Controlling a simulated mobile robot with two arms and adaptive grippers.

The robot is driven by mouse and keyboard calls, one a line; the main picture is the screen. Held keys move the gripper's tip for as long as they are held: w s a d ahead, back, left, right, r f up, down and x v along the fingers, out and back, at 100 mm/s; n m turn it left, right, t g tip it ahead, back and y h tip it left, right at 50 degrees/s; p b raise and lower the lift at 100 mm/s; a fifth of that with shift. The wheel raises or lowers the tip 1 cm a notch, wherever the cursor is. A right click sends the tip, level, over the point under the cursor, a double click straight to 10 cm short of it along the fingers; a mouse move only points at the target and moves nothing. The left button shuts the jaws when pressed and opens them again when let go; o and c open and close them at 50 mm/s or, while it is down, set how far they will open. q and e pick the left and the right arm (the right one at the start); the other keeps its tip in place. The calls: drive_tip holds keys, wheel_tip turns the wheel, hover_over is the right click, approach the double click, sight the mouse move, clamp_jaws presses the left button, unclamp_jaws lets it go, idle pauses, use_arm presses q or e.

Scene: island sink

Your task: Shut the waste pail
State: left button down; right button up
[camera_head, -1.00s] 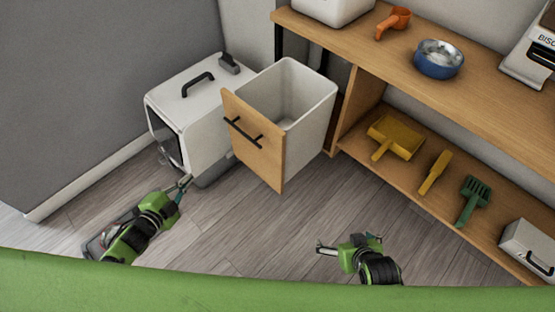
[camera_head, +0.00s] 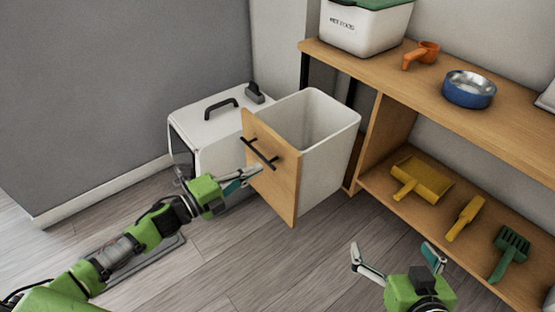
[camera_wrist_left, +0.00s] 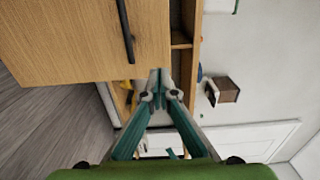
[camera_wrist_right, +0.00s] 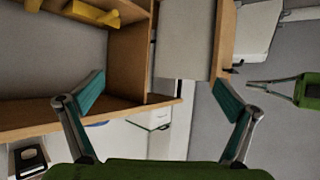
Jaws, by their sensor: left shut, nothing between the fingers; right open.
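The waste pail (camera_head: 331,150) is a white bin behind a wooden front panel (camera_head: 276,178) with a black bar handle (camera_head: 259,153). It stands pulled out from the end of the wooden shelf unit, its top open and empty. My left gripper (camera_head: 256,173) is shut and empty, its tips at the panel just below the handle; I cannot tell whether they touch. In the left wrist view the panel (camera_wrist_left: 70,45) and handle (camera_wrist_left: 125,30) are close above the fingertips. My right gripper (camera_head: 395,250) is open and empty, over the floor in front of the shelf.
A white pet carrier (camera_head: 205,125) stands left of the pail. The shelf unit (camera_head: 440,75) holds a food bin (camera_head: 365,30), orange scoop (camera_head: 421,54) and blue bowl (camera_head: 469,89). Below lie a yellow dustpan (camera_head: 420,178), yellow brush (camera_head: 465,218) and green scoop (camera_head: 510,250).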

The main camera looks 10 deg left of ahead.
sight(285, 153)
use_arm(q)
drive_tip(key=b+x, duration=0.1)
drive_tip(key=x, duration=0.6)
drive_tip(key=shift+w+d+f, duration=0.1)
drive_tip(key=shift+w+d, duration=0.1)
drive_tip(key=shift+w, duration=0.1)
drive_tip(key=shift+w+d, duration=0.15)
drive_tip(key=shift+w, duration=0.1)
use_arm(e)
drive_tip(key=w+a+r+t+y, duration=0.1)
drive_tip(key=w+a+r+t, duration=0.1)
drive_tip(key=r, duration=0.6)
drive_tip(key=shift+w+t, duration=0.65)
drive_tip(key=shift+t, duration=0.55)
